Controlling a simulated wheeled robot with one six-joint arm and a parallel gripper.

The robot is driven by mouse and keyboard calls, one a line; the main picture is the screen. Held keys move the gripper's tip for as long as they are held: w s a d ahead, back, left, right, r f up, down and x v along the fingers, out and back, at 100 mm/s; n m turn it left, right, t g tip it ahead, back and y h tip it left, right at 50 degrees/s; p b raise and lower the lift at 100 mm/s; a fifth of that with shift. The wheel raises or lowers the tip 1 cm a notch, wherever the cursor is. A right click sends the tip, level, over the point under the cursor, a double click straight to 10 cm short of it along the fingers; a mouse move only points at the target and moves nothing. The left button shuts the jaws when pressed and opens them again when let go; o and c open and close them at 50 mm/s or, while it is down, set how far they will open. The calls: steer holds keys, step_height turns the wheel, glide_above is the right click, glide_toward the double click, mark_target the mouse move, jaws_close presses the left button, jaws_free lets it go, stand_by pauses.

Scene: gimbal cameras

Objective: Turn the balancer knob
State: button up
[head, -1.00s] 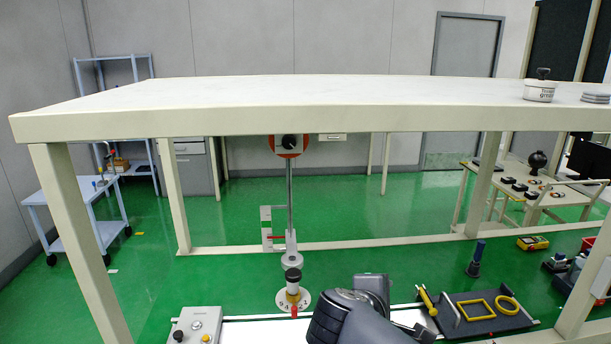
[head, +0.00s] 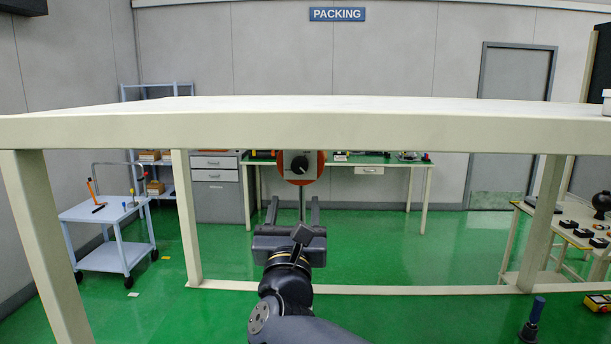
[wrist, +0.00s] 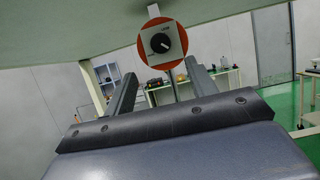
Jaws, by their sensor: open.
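The balancer knob (head: 300,165) is a black dial on a grey plate, set on a round orange-red disc (head: 283,167) under the front edge of the white overhead frame. It also shows in the wrist view, where the black knob (wrist: 160,43) sits above and beyond the fingers, with a white pointer mark. My gripper (head: 294,203) is open and empty, with its two dark fingers apart and pointing up toward the disc. In the wrist view my gripper (wrist: 163,72) also shows nothing between the fingertips except background and a thin pole. The fingers look clear of the knob.
The white frame top (head: 300,130) spans above my gripper, with legs at left and right. A blue-grey cart (head: 105,235) stands at left. A green-topped bench (head: 390,160) stands at the back. A table with black items (head: 570,235) is at right. Green floor lies open between.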

mark_target(299, 169)
steer(key=p+x, duration=0.3)
steer(key=x, duration=0.7)
steer(key=shift+c, duration=0.4)
steer(key=shift+f, duration=0.1)
steer(key=c, duration=0.9)
